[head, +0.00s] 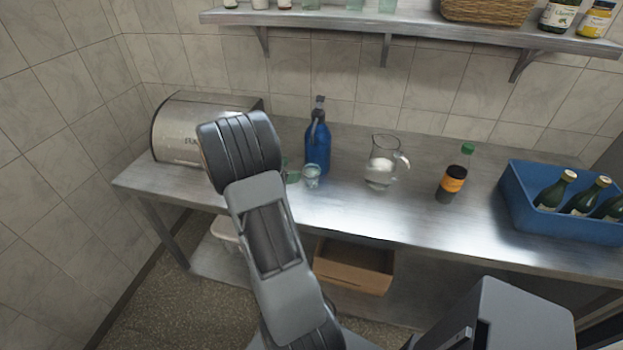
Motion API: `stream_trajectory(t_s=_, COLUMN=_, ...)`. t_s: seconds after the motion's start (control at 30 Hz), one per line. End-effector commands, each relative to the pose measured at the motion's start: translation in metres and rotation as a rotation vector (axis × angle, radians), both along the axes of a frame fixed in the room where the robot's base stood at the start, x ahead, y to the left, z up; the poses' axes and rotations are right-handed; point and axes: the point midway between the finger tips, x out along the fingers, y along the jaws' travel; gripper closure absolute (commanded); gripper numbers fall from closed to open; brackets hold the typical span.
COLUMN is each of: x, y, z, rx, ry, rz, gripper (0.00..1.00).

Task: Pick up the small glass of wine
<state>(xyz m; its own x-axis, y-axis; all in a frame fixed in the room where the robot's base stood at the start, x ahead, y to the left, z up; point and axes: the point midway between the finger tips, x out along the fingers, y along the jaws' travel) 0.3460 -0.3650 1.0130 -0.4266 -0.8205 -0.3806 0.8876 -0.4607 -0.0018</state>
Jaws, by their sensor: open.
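A small clear glass (312,177) stands upright on the steel table, near its front edge and just right of my arm. Its contents are too small to make out; no wine colour shows. A greenish glass-like thing (292,176) is close to its left, partly hidden by my arm. My arm reaches up from the bottom of the head view and bends over the table. My gripper does not show; the arm hides that area.
A blue siphon-like bottle (318,144) stands right behind the small glass. A glass jug (381,165), a dark bottle with an orange label (454,177) and a blue crate of bottles (565,222) stand to the right. A steel bread bin (174,128) is left. A shelf (400,25) hangs above.

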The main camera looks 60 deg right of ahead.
Motion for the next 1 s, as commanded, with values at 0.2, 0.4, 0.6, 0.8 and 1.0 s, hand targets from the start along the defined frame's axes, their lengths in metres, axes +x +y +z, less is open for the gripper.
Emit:
stream_trajectory(t_s=0.2, x=-0.012, y=-0.022, z=-0.010, rx=0.002, ry=-0.001, rz=-0.002, gripper=0.26)
stream_trajectory(t_s=0.4, x=-0.016, y=-0.030, z=-0.014, rx=0.001, ry=-0.002, rz=0.000, gripper=0.26)
stream_trajectory(t_s=0.6, x=-0.026, y=-0.052, z=-0.023, rx=0.003, ry=0.000, rz=-0.003, gripper=0.26)
stream_trajectory(t_s=0.8, x=-0.033, y=-0.068, z=-0.031, rx=0.002, ry=-0.003, rz=-0.002, gripper=0.26)
stream_trajectory(t_s=1.0, x=-0.034, y=-0.071, z=-0.033, rx=0.001, ry=-0.003, rz=-0.001, gripper=0.26)
